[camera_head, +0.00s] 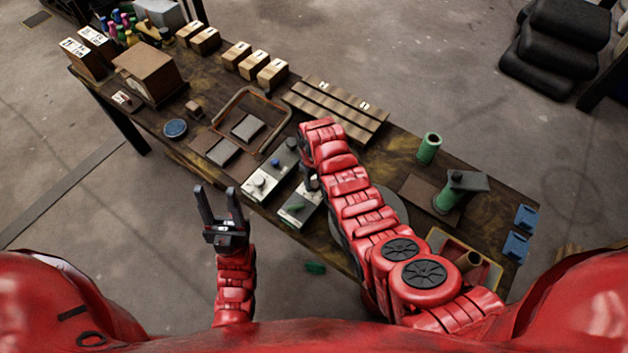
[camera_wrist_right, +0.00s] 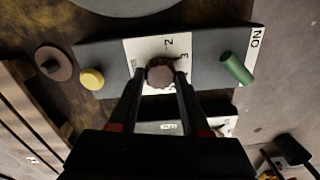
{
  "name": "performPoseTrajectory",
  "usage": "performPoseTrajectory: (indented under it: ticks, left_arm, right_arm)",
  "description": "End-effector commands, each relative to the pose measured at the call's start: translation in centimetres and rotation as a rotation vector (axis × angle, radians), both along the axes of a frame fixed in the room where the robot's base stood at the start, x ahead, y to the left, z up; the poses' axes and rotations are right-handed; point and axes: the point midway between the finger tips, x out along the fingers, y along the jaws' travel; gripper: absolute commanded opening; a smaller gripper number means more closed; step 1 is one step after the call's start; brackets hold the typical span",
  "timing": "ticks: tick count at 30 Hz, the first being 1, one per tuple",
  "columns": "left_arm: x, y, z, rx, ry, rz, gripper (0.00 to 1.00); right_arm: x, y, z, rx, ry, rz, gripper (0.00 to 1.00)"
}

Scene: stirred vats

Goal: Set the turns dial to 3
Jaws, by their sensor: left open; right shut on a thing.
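The turns dial is a dark brown round knob (camera_wrist_right: 160,74) on a white plate marked with a 2 and a 3 in the right wrist view. My right gripper (camera_wrist_right: 160,80) is shut on it, one finger on each side. Which number the knob points at cannot be told. The dial's grey panel (camera_wrist_right: 208,62) also bears a yellow button (camera_wrist_right: 92,79) and a green switch (camera_wrist_right: 236,67) beside the word ON. In the head view, the right gripper (camera_head: 313,183) is over this panel (camera_head: 297,208) and partly hides it. My left gripper (camera_head: 220,200) is open and empty, off the table's near edge.
A second control panel (camera_head: 262,180) with a blue button stands just left of the dial panel. A brown wire frame (camera_head: 238,98), slatted rack (camera_head: 338,110) and green cylinder (camera_head: 428,148) lie farther around. A green piece (camera_head: 315,268) lies on the floor.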

Motion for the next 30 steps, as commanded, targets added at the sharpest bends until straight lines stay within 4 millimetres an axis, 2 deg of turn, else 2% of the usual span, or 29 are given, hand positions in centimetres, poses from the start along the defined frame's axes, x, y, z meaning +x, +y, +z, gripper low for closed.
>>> performPoseTrajectory:
  ticks: [3, 4, 8, 22, 30]
  left_arm:
    - [0.0, 0.0, 0.0, 0.000, 0.000, 0.000, 0.50]
    - [0.0, 0.0, 0.0, 0.000, 0.000, 0.000, 0.50]
    - [0.0, 0.0, 0.0, 0.000, 0.000, 0.000, 0.50]
    - [0.0, 0.0, -0.4, 0.000, 0.000, 0.000, 0.50]
    - [0.0, 0.0, -1.8, 0.000, 0.000, 0.000, 0.50]
  right_arm:
    - [0.0, 0.0, 0.0, 0.000, 0.001, 0.001, 0.00]
    - [0.0, 0.0, 0.0, 0.000, 0.001, 0.001, 0.52]
    - [0.0, 0.0, 0.0, 0.000, 0.001, 0.001, 0.75]
    - [0.0, 0.0, 0.6, 0.000, 0.001, 0.001, 0.77]
    - [0.2, 0.1, 4.0, 0.002, -0.005, 0.001, 0.77]
